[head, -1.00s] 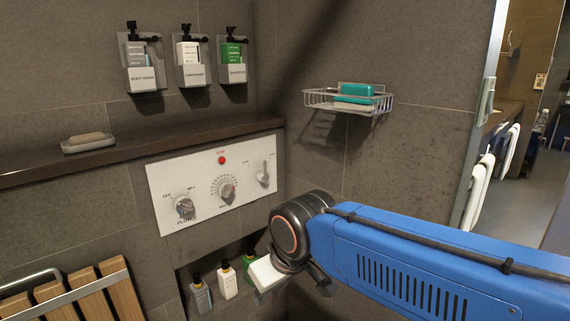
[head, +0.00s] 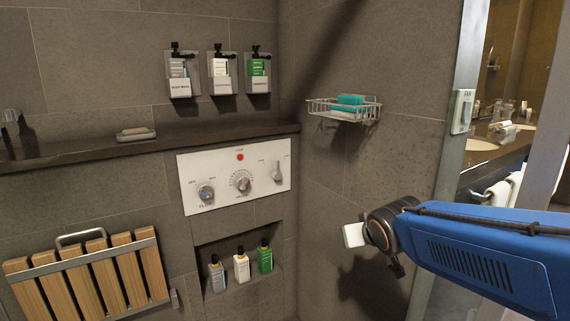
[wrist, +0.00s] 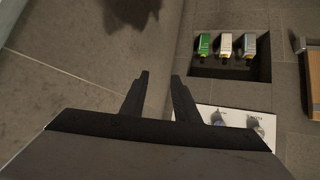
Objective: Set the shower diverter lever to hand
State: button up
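The diverter lever (head: 276,171) is the grey lever at the right end of the white control panel (head: 214,199) on the tiled wall. It points roughly upward, between two small marks too small to read. The panel also holds a flow knob (head: 206,194), a middle dial (head: 242,182) and a red button (head: 240,157). In the wrist view part of the panel (wrist: 211,112) shows upside down beyond the fingers. My gripper (wrist: 160,78) is open and empty, its two dark fingers apart. In the head view the arm's end is right of the panel, apart from it, and the fingers are hardly visible.
A wire soap basket (head: 345,110) juts from the right wall above my arm. A dark ledge (head: 90,149) runs above the panel. A niche (head: 212,248) below holds several bottles. A folded wooden seat (head: 88,275) is at left, and a door frame (head: 455,130) at right.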

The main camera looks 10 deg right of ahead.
jog(key=w+r+n+t+y, duration=0.1)
jog(key=w+r+t, duration=0.35)
jog(key=w, duration=0.75)
jog(key=n+t+y, duration=0.3)
jog(key=y, duration=0.3)
send_near(278, 163)
jog(key=x, duration=0.7)
jog(key=shift+w+r, duration=0.1)
jog(key=shift+w, duration=0.3)
grip_shut()
